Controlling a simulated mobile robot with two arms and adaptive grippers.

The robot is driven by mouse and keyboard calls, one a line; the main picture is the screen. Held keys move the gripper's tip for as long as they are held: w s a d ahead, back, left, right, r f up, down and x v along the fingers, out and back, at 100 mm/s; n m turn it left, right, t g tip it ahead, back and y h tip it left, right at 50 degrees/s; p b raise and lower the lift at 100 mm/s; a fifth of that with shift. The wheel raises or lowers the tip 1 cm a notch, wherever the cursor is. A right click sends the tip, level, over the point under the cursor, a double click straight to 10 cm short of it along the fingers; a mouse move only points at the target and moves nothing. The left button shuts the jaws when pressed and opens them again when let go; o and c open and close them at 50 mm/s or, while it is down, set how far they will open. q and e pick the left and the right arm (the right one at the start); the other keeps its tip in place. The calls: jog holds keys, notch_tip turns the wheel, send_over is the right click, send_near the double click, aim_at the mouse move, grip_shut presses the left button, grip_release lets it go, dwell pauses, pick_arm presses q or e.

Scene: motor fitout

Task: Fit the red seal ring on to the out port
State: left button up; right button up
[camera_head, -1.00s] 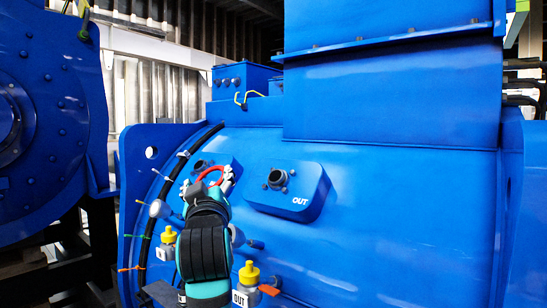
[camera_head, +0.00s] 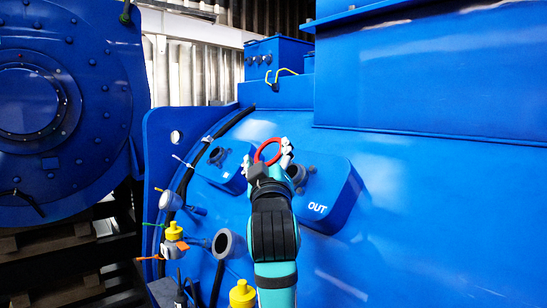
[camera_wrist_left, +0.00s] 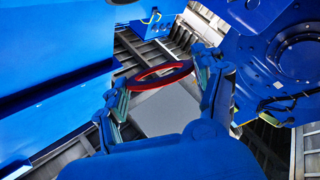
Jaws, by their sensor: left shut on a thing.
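The red seal ring (camera_head: 258,153) is held up at the tip of my left gripper (camera_head: 270,160). In the left wrist view the ring (camera_wrist_left: 135,82) spans between the two fingers (camera_wrist_left: 160,82), which are shut on it. The out port (camera_head: 298,173) is a dark round stub on a blue block (camera_head: 335,185) marked OUT. In the head view the ring appears just up and left of this port, apart from it. My gripper covers part of the port's left side. My right gripper is not in view.
Another blue block with a dark port (camera_head: 217,156) stands to the left. Below are yellow-capped fittings (camera_head: 174,231), grey round connectors (camera_head: 228,244) and a black cable (camera_head: 196,180). A blue housing (camera_head: 440,75) rises at upper right. The sloped face right of the OUT block is clear.

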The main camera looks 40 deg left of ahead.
aim_at(293, 177)
pick_arm(q)
jog(key=shift+s, duration=0.15)
jog(key=w+f+b, duration=0.2)
jog(key=w, duration=0.1)
jog(key=w+f+b, duration=0.1)
jog(key=w+f, duration=0.1)
jog(key=shift+d, duration=0.25)
jog(key=shift+w+f+b, duration=0.1)
jog(key=shift+w+b, duration=0.05)
jog(key=shift+b, duration=0.2)
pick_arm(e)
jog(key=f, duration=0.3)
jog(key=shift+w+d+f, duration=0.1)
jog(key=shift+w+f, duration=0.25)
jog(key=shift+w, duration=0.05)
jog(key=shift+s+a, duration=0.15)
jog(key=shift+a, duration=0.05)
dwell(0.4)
pick_arm(q)
jog(key=shift+w+d+f+b, duration=0.15)
jog(key=shift+w+f+b, duration=0.65)
jog(key=shift+w+f, duration=0.1)
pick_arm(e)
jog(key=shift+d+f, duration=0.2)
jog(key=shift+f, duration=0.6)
